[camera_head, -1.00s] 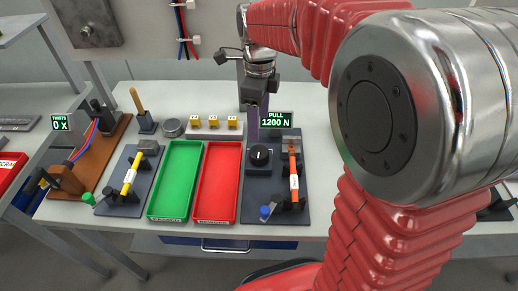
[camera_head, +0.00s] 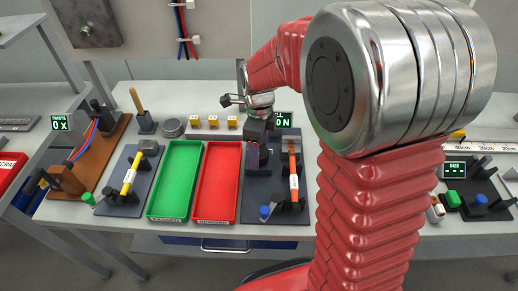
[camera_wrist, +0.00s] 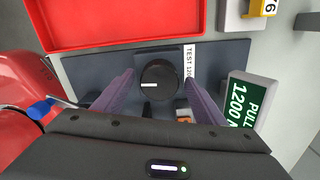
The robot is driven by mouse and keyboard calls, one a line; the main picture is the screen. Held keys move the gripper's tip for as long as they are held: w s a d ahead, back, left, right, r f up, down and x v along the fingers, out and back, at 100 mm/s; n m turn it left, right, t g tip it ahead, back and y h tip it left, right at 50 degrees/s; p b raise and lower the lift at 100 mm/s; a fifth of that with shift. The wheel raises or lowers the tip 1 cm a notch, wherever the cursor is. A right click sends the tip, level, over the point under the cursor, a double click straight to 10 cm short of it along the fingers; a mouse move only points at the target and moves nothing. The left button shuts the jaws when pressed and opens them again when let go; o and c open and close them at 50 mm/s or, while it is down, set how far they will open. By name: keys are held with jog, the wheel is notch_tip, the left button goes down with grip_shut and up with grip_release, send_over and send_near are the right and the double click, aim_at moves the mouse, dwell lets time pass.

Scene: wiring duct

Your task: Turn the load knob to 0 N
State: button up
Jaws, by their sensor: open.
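The load knob (camera_wrist: 158,80) is round and black, on a dark grey plate (camera_wrist: 92,70). Its white mark lies on the left side of its face in the wrist view. My gripper (camera_wrist: 159,77) is open, with one purple finger on each side of the knob; I cannot tell if they touch it. In the head view my gripper (camera_head: 257,160) hides the knob. In the head view this display (camera_head: 284,120) is partly hidden by my wrist.
A red tray (camera_head: 199,219) and a green tray (camera_head: 156,214) stand left of the knob plate. Yellow-tagged blocks (camera_head: 213,121) stand behind.

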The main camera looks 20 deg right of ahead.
jog(key=shift+c, duration=0.6)
jog(key=c, duration=0.9)
jog(key=shift+n, duration=0.3)
